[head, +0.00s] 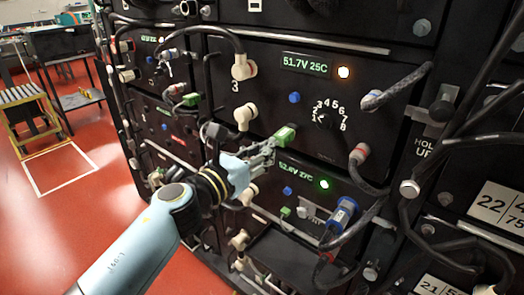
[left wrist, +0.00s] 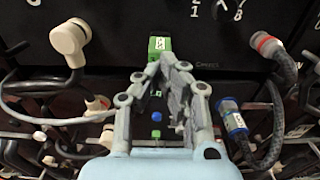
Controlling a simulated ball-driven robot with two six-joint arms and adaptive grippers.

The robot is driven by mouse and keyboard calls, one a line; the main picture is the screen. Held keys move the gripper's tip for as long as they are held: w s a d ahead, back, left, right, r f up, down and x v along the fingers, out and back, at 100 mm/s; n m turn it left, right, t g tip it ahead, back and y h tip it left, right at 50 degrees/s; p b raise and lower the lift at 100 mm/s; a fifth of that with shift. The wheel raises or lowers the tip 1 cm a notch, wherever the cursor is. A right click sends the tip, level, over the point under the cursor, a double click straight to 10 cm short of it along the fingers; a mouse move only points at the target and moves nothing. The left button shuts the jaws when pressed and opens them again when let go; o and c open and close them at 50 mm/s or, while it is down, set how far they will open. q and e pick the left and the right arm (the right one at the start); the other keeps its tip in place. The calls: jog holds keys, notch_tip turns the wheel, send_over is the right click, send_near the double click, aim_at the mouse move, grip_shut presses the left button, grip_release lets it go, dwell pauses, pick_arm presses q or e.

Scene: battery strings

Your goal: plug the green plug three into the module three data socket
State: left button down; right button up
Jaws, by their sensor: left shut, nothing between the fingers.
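The green plug (head: 285,135) is at the lower part of the dark module face (head: 270,105) marked 3, whose display reads 51.7V 25C. It also shows in the left wrist view (left wrist: 160,44), with a pale label on it. I cannot tell how deep it sits; the data socket itself is not visible behind it. My left gripper (head: 271,147) is shut and empty, its fingertips right by the near end of the plug. In the left wrist view the fingertips (left wrist: 168,60) come together just below the plug. My right gripper is not in view.
A rotary dial (head: 324,121) and a blue button (head: 294,97) are on the same module. Cream elbow connectors (head: 243,68) stand out on its left, and a red-ringed cable end (head: 360,154) on its right. A blue connector (head: 342,214) hangs on the module below.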

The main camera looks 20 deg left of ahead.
pick_arm(q)
jog(key=shift+w, duration=0.2)
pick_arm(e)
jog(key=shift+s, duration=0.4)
pick_arm(q)
jog(key=shift+w+d, duration=0.25)
jog(key=shift+w, duration=0.3)
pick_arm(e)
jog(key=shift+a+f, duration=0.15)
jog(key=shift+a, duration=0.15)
pick_arm(q)
jog(key=shift+w+d, duration=0.15)
jog(key=shift+w, duration=0.25)
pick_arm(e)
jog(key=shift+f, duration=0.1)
pick_arm(q)
jog(key=shift+w+r, duration=0.1)
jog(key=shift+w, duration=0.1)
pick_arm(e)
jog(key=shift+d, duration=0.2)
pick_arm(q)
jog(key=shift+s, duration=0.15)
jog(key=shift+s, duration=0.2)
jog(key=shift+v, duration=2)
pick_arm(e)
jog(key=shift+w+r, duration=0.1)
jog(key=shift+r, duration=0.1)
